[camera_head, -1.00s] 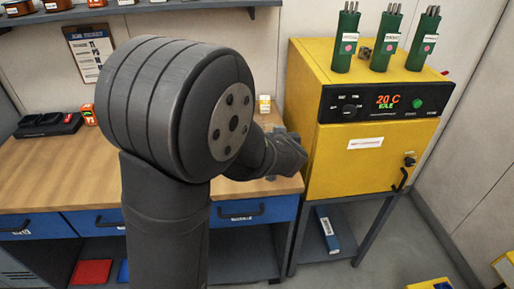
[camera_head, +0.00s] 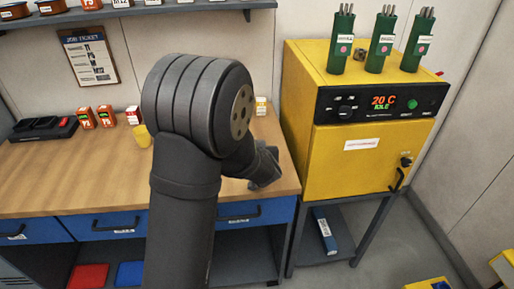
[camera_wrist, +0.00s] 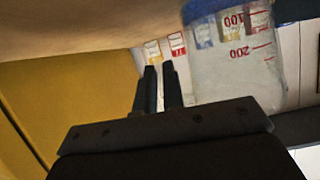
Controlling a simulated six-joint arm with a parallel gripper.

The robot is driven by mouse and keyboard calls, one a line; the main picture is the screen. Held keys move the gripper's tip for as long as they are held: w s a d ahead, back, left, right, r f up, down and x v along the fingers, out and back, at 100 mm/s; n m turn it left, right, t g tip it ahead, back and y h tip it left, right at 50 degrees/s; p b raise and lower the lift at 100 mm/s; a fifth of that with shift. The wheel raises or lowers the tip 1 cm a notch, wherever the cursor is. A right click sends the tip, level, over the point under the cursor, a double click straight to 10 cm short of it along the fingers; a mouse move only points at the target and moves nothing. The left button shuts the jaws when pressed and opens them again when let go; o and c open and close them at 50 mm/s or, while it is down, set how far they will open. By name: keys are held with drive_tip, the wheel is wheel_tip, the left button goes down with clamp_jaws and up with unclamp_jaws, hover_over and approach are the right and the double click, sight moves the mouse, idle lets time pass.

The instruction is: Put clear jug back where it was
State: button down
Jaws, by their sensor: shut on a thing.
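The clear jug (camera_wrist: 232,65), with red markings 100 and 200, shows large in the wrist view, just right of my fingers. My gripper (camera_wrist: 160,85) has its two dark fingers close together beside the jug's wall, shut on it. The part of the jug between the fingers is too dark to make out. In the head view my gripper (camera_head: 264,168) is over the right end of the wooden bench, near the yellow oven. The jug is not discernible in the head view.
The yellow oven (camera_head: 352,165) stands right of the bench (camera_head: 75,175), with green canisters on top. A small box (camera_head: 262,106) stands behind my arm. The front left bench is clear.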

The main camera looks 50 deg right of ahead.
drive_tip(key=shift+f, duration=0.2)
drive_tip(key=c, duration=1.5)
unclamp_jaws()
drive_tip(key=shift+c, duration=0.2)
drive_tip(key=shift+r, duration=0.1)
drive_tip(key=shift+s+r, duration=0.1)
drive_tip(key=shift+r, duration=0.05)
drive_tip(key=v, duration=1.2)
drive_tip(key=x, duration=1.2)
drive_tip(key=shift+a, duration=0.1)
